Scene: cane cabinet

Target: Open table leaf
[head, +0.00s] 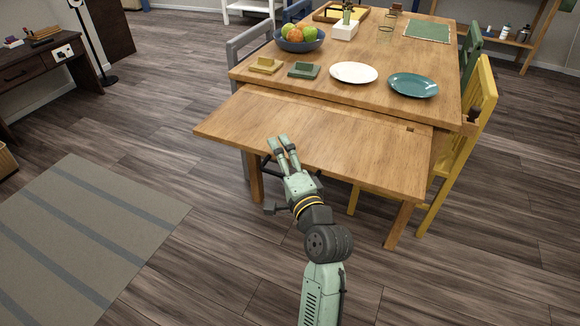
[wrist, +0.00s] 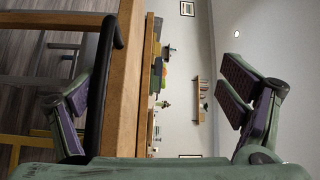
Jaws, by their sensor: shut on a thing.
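The wooden table leaf (head: 365,150) stands pulled out from the near side of the wooden table (head: 440,55), a step below the tabletop. Its front edge faces me. A dark bar handle (wrist: 107,85) runs along that edge in the wrist view, and its left end shows beside my gripper in the head view (head: 265,164). My gripper (head: 277,140) is at the front edge of the leaf, shut on the handle. In the wrist view the fingers lie on either side of the handle and leaf edge. The exact finger contact is hard to see.
A fruit bowl (head: 299,40), a white plate (head: 353,73) and a teal plate (head: 413,85) are on the tabletop. A yellow chair (head: 485,100) stands close at the right and a grey chair (head: 238,45) at the left. A striped rug (head: 85,245) lies left. The floor around my arm is clear.

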